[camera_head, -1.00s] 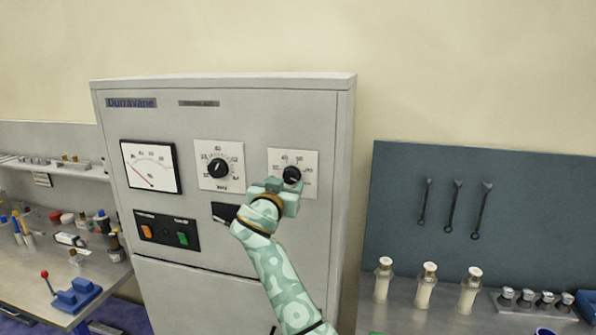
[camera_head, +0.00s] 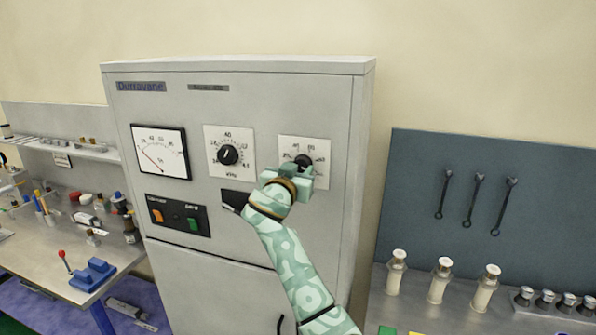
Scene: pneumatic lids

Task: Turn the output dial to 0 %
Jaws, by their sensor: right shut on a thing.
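The grey cabinet (camera_head: 230,107) carries two black dials on white scale plates. The right dial (camera_head: 304,160) has a scale whose small figures I cannot read surely; its lower part is hidden by my right gripper. My right gripper (camera_head: 301,172) is at this dial and shut on it. The left dial (camera_head: 228,154) is uncovered, with a white mark on its knob. I cannot read from the plates which dial is the output one. My left gripper is not in view.
A needle meter (camera_head: 161,152) sits left of the dials, with an orange and green switch panel (camera_head: 178,216) below it. Benches stand on both sides: a blue clamp (camera_head: 93,273) at left, pale cylinders (camera_head: 439,280) at right. Wrenches (camera_head: 475,205) hang on the dark board.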

